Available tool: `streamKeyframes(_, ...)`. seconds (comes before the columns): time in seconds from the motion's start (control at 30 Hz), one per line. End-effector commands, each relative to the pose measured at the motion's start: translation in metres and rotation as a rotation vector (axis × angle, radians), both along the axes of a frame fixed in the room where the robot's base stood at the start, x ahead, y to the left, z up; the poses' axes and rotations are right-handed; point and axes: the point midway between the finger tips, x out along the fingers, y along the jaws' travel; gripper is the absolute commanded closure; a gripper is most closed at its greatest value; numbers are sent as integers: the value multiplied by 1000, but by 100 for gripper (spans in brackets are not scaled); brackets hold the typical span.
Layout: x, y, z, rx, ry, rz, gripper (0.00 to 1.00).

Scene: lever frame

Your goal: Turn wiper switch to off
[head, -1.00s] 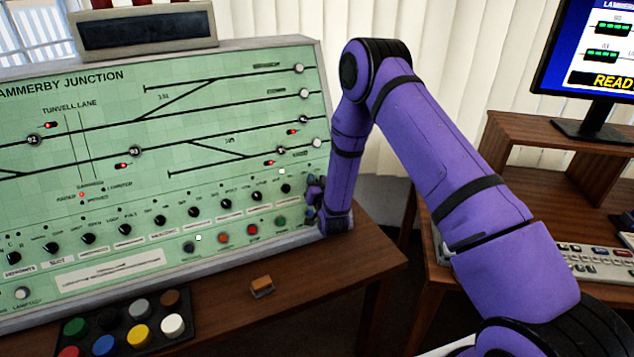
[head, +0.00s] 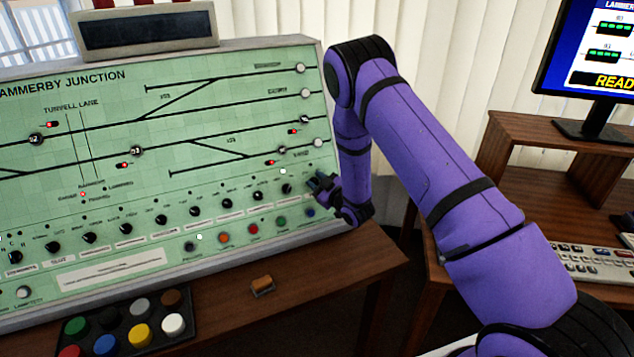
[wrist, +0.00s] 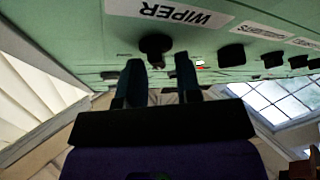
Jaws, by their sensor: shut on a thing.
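The wiper switch is a small black knob (wrist: 155,45) on the green panel, next to a white WIPER label (wrist: 180,14) that reads upside down in the wrist view. My gripper (wrist: 160,63) has its two dark fingers at this knob and is shut on it. The knob shows just past the fingertips, nearer the left one; its pointer direction cannot be made out. In the head view my gripper (head: 318,185) is at the right end of the panel's knob row and hides the wiper switch.
Several similar black knobs line the row, the nearest one (head: 287,188) just left of my gripper. Coloured buttons, such as a red one (head: 253,229), sit below. A button tray (head: 190,322) and a small orange-brown block (head: 262,285) are on the desk.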

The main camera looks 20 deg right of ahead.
Motion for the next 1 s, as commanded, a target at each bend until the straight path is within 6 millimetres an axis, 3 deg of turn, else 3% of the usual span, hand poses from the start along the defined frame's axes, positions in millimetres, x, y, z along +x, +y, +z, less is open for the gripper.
streamKeyframes(0.77,-1,0,-1,-84,-9,45,92)
streamKeyframes(0.8,-1,0,-1,-84,-9,45,62)
streamKeyframes(1.0,0,0,-1,-84,-10,45,62)
